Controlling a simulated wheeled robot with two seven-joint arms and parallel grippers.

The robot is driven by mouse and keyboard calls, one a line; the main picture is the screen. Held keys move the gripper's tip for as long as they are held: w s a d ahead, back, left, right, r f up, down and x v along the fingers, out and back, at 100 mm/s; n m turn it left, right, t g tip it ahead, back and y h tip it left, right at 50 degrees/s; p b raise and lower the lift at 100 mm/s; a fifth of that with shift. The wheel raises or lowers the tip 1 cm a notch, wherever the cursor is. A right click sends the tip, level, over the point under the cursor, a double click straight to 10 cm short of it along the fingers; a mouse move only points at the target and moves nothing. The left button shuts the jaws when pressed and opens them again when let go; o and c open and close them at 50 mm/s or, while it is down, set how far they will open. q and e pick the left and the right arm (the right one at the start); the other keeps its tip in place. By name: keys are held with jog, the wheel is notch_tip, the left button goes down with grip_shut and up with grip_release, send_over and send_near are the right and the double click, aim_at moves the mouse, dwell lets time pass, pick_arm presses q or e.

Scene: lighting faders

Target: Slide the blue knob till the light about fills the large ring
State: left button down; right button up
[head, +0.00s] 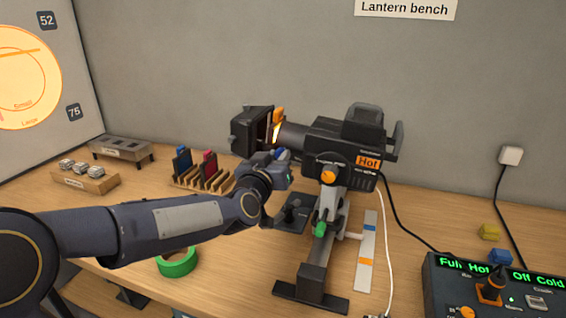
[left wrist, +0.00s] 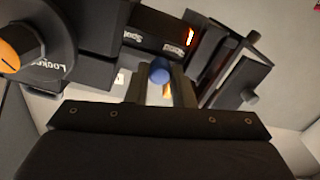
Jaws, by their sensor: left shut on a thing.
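The black lantern (head: 345,140) stands on its post on the bench, its barrel pointing left. My left gripper (head: 283,156) is at the lantern's barrel, shut on the blue knob (head: 281,153). In the left wrist view the blue knob (left wrist: 160,71) sits between the two fingers (left wrist: 160,88). An orange-yellow disc of light (head: 25,78) shows on the board (head: 75,40) at the far left, with the words Small and Large inside it. The light reaches past the word Large; the disc's left part is cut off by the picture edge. My right gripper is not in view.
An orange knob (head: 328,176) and a green knob (head: 320,229) are on the lantern and its stand. A rack of coloured slides (head: 200,178), a green tape roll (head: 177,263) and a control box (head: 490,290) reading Hot and Cold are on the bench. Cables hang right of the lantern.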

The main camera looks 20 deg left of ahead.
pick_arm(q)
jog(key=c, duration=1.2)
grip_release()
jog(key=shift+c, duration=0.2)
jog(key=s, duration=0.7)
jog(key=shift+s+b, duration=0.35)
jog(key=shift+s, duration=0.05)
jog(key=shift+a, duration=0.15)
